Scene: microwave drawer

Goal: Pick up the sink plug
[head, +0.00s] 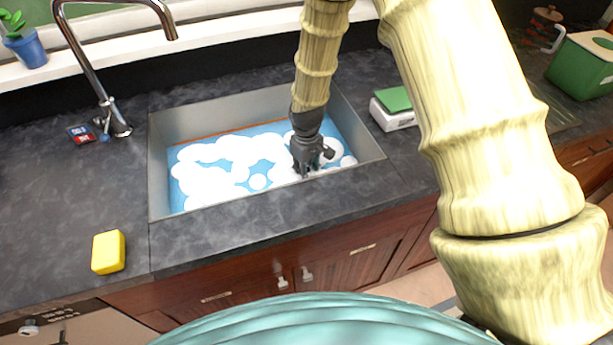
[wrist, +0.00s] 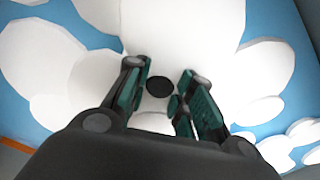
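My gripper (head: 305,170) reaches down into the sink (head: 160,180), which holds blue water with white foam, near its right front part. In the wrist view my gripper (wrist: 159,98) is open, with its two green-padded fingers apart. A small dark round thing (wrist: 160,86), which looks like the sink plug, shows between the fingertips against the white foam. There are gaps between it and both fingers. I cannot tell how far it is below the fingertips. In the head view the plug is hidden by my gripper and the foam.
The faucet (head: 90,60) stands at the sink's back left. A yellow sponge (head: 108,252) lies on the counter at front left. A white box with a green top (head: 394,108) stands right of the sink. The sink walls surround my gripper.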

